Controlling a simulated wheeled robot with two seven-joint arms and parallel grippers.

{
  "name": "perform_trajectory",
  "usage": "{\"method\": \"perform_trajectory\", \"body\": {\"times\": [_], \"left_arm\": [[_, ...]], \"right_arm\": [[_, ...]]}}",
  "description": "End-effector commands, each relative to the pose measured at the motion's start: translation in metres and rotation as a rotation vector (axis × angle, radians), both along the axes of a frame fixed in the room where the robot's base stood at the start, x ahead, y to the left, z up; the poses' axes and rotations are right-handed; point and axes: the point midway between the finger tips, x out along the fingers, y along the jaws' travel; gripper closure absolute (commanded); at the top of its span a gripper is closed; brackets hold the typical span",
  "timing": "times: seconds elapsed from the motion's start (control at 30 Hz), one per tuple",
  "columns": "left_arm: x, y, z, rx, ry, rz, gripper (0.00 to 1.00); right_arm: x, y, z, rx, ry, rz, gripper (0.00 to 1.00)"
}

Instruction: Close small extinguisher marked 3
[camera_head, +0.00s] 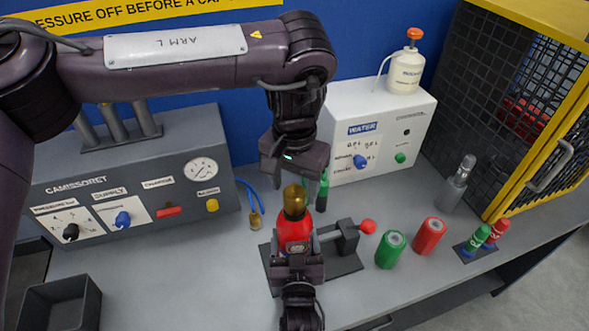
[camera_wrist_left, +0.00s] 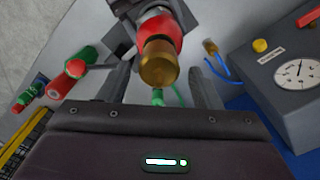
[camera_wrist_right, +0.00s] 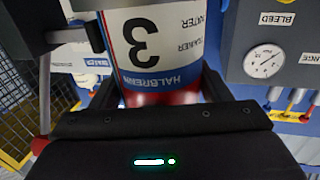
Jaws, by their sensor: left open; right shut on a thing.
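The small extinguisher (camera_head: 295,230) is red with a brass-coloured top and stands upright in the dark clamp stand (camera_head: 345,262) on the bench. In the right wrist view its white label shows a 3 on the extinguisher (camera_wrist_right: 150,50). My right gripper (camera_head: 295,258) is shut around its body from the front. My left gripper (camera_head: 292,183) is open and points down just above the brass top. In the left wrist view the brass top (camera_wrist_left: 158,63) lies ahead between the open fingers, apart from them as far as I can tell.
A grey Camissoret panel (camera_head: 130,180) stands left and a white water unit (camera_head: 380,130) behind right. A green cylinder (camera_head: 390,250) and a red cylinder (camera_head: 429,236) stand right of the stand. A yellow-framed mesh cage (camera_head: 520,110) is at far right. An open dark bin (camera_head: 62,303) is front left.

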Motion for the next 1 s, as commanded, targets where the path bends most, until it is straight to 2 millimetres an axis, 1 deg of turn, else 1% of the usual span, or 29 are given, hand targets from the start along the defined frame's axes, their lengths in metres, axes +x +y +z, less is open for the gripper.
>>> {"method": "perform_trajectory", "body": {"times": [0.03, 0.1, 0.2, 0.3, 0.63, 0.67, 0.9, 0.97, 1.0], "left_arm": [[-0.001, 0.000, -0.008, 0.000, 0.002, 0.000, 0.42], [-0.001, 0.000, -0.018, 0.001, 0.002, 0.000, 0.42], [0.000, 0.000, -0.029, 0.001, 0.000, -0.001, 0.42], [0.000, 0.000, -0.035, 0.000, -0.001, -0.001, 0.42], [0.000, 0.000, -0.038, 0.000, -0.001, -0.001, 0.42], [0.000, 0.000, -0.038, 0.000, -0.001, -0.001, 0.44], [0.000, 0.000, -0.038, 0.000, -0.001, 0.000, 0.76], [0.000, 0.000, -0.038, 0.000, -0.001, 0.000, 0.84], [0.000, 0.000, -0.038, 0.000, -0.001, 0.000, 0.86]], "right_arm": [[0.000, 0.000, 0.001, 0.002, -0.003, 0.000, 0.94], [0.000, 0.000, 0.001, 0.002, -0.003, 0.000, 0.94], [0.000, 0.000, 0.001, 0.002, -0.003, 0.000, 0.94], [0.000, 0.000, 0.001, 0.002, -0.003, 0.000, 0.94], [0.000, 0.000, 0.001, 0.002, -0.003, 0.000, 0.94], [0.000, 0.000, 0.001, 0.002, -0.003, 0.000, 0.94], [0.000, 0.000, 0.001, 0.002, -0.003, 0.000, 0.94], [0.000, 0.000, 0.001, 0.002, -0.003, 0.000, 0.94], [0.000, 0.000, 0.001, 0.002, -0.003, 0.000, 0.94]]}}
